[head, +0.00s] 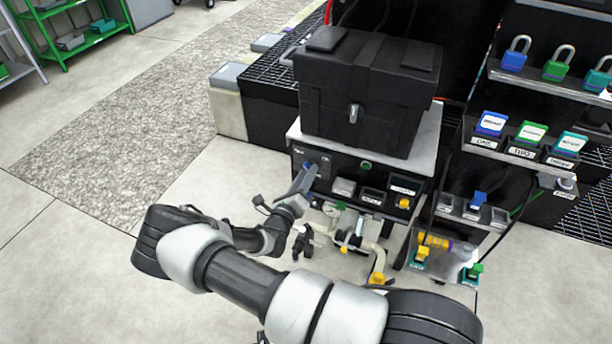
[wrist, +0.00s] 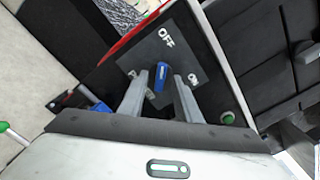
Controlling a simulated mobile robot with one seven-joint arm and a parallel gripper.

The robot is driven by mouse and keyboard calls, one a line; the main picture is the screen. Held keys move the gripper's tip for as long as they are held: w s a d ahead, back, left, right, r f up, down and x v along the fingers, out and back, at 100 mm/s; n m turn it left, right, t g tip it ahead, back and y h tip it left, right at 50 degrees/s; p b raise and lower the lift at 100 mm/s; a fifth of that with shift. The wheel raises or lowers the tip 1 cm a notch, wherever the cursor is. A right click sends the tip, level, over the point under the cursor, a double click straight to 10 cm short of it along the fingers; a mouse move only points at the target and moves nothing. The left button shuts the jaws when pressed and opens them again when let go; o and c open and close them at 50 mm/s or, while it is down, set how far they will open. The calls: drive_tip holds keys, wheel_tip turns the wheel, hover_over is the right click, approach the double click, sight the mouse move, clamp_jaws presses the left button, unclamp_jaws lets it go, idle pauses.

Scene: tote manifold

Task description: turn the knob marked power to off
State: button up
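The blue power knob (wrist: 161,74) sits on a dark plate (wrist: 150,52) marked OFF above it and ON to its right in the wrist view. Its blue end points roughly up toward the OFF lettering; its exact setting is hard to tell. My gripper (wrist: 160,78) has one finger on each side of the knob, with narrow gaps that look clear of it. In the head view my gripper (head: 305,176) is at the left part of the black panel front (head: 340,172) and mostly hides the knob.
A black lidded case (head: 365,95) stands on top of the panel unit. A green button (wrist: 228,117) is right of the knob. Pipes and a yellow-handled valve (head: 377,279) are below the panel. Shelves with padlocks (head: 514,54) and tags stand at the right.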

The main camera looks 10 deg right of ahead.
drive_tip(key=p+v, duration=0.1)
drive_tip(key=v, duration=1.6)
drive_tip(key=shift+s+p, duration=0.2)
drive_tip(key=shift+p, duration=0.1)
drive_tip(key=shift+a, duration=0.15)
